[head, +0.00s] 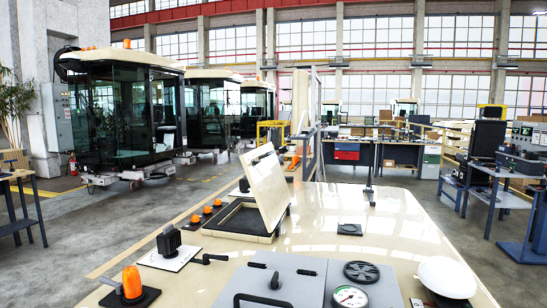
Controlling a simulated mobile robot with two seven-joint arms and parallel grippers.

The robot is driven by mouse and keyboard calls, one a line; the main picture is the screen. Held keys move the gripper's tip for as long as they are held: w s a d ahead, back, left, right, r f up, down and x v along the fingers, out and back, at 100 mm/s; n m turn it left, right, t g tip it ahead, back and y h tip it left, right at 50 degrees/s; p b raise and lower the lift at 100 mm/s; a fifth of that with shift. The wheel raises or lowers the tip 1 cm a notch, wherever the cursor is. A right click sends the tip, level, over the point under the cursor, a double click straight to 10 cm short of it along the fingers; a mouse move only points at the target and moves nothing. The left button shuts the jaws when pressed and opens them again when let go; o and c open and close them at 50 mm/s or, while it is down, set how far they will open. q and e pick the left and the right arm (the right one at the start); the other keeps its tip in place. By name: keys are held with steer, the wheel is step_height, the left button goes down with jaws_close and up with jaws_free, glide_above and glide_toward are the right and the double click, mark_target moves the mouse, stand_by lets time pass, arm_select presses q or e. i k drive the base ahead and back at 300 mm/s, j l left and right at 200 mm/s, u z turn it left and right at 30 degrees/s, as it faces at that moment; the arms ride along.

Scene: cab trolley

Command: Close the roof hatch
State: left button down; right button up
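The roof hatch lid (262,186) is a flat cream panel in the head view, left of the middle. It stands steeply raised, its lower edge at the right side of the hatch opening and its upper edge leaning left. A small dark fitting shows on its face near the top. The hatch frame (222,229) is a low cream rim on the glossy cream roof, with a dark opening left of the lid. Part of the opening is hidden behind the lid. Neither of my grippers is in view.
On the cream roof (330,228) stand an orange beacon (132,282), a black lamp (168,241), a grey panel (300,282) with a gauge (349,297), and a white dome (447,277). Small orange lights (207,211) line the left edge. The roof right of the hatch is mostly bare.

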mark_target(267, 180)
steer(key=j+u, duration=0.1)
steer(key=u, duration=2.95)
steer(key=i+j+z, duration=0.15)
steer(key=i+z, duration=0.25)
steer(key=i, duration=0.75)
steer(key=i+z, duration=0.35)
steer(key=i, duration=0.3)
steer(key=i+j+z, duration=0.1)
steer(key=i+z, duration=0.25)
steer(key=i, duration=0.25)
steer(key=i+z, duration=0.45)
steer(key=i+j+z, duration=0.1)
steer(key=i+z, duration=0.4)
steer(key=i, duration=0.15)
steer(key=i+l+z, duration=0.1)
steer(key=i+z, duration=0.6)
steer(key=i+j+z, duration=0.1)
steer(key=i+z, duration=0.6)
steer(key=i, duration=1)
